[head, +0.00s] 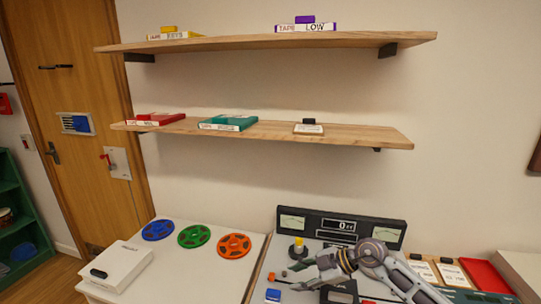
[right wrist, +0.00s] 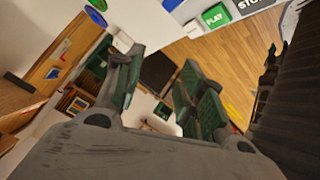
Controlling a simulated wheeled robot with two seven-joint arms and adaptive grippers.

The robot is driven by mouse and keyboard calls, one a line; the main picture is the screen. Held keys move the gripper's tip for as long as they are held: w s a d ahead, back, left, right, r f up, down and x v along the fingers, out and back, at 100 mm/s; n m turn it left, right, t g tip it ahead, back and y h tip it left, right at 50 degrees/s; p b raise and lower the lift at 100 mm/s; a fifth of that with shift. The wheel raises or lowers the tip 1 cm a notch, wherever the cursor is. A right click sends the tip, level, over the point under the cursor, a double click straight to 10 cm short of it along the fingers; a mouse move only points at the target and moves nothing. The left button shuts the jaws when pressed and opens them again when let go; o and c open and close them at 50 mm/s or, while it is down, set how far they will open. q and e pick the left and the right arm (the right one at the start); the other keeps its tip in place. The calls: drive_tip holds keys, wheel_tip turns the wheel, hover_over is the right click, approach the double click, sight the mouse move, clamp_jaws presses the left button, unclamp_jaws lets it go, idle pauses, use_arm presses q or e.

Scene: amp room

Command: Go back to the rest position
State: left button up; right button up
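My right arm comes in from the lower right in the head view, over the machine with a meter panel (head: 341,226). Its gripper (head: 290,284) is low in the picture, pointing left; its fingertips are small there. In the right wrist view the two fingers of this gripper (right wrist: 160,78) stand apart with nothing between them. My left gripper is not in the head view.
Two wooden shelves (head: 365,134) on the wall carry tape boxes. Blue, green and orange reels (head: 233,245) and a white box (head: 120,265) lie on the white counter (head: 205,281) at left. A red folder (head: 484,275) lies at right. A wooden door (head: 75,140) stands at left.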

drive_tip(key=a+r+t+y, duration=0.2)
drive_tip(key=a+r+y, duration=0.2)
drive_tip(key=a+r, duration=0.1)
drive_tip(key=w+d+r+m+t, duration=0.2)
drive_tip(key=d+r+m+t, duration=0.2)
drive_tip(key=r+m+t, duration=0.65)
drive_tip(key=d+f+m+t+h, duration=0.45)
drive_tip(key=d+m+h, duration=0.25)
drive_tip(key=d+h, duration=0.3)
drive_tip(key=s+d+f+m+g+h, duration=0.1)
drive_tip(key=s+d+f+g+h, duration=0.2)
drive_tip(key=f, duration=0.2)
drive_tip(key=s+d+f+m+g+h, duration=0.2)
drive_tip(key=f+h, duration=0.1)
drive_tip(key=f, duration=0.2)
drive_tip(key=s+f+n+g+y, duration=0.1)
drive_tip(key=s+f+g, duration=0.55)
drive_tip(key=s, duration=0.45)
drive_tip(key=s+f+n+g+y, duration=0.1)
drive_tip(key=s+f+g, duration=0.5)
drive_tip(key=s, duration=0.4)
wheel_tip(320, 180, down, 34)
drive_tip(key=s, duration=0.3)
drive_tip(key=s+d+f, duration=0.2)
drive_tip(key=s+f, duration=0.8)
drive_tip(key=s, duration=0.1)
drive_tip(key=s+d+f+g, duration=0.1)
drive_tip(key=s+f, duration=0.8)
drive_tip(key=s, duration=0.2)
drive_tip(key=shift+d+f, duration=0.35)
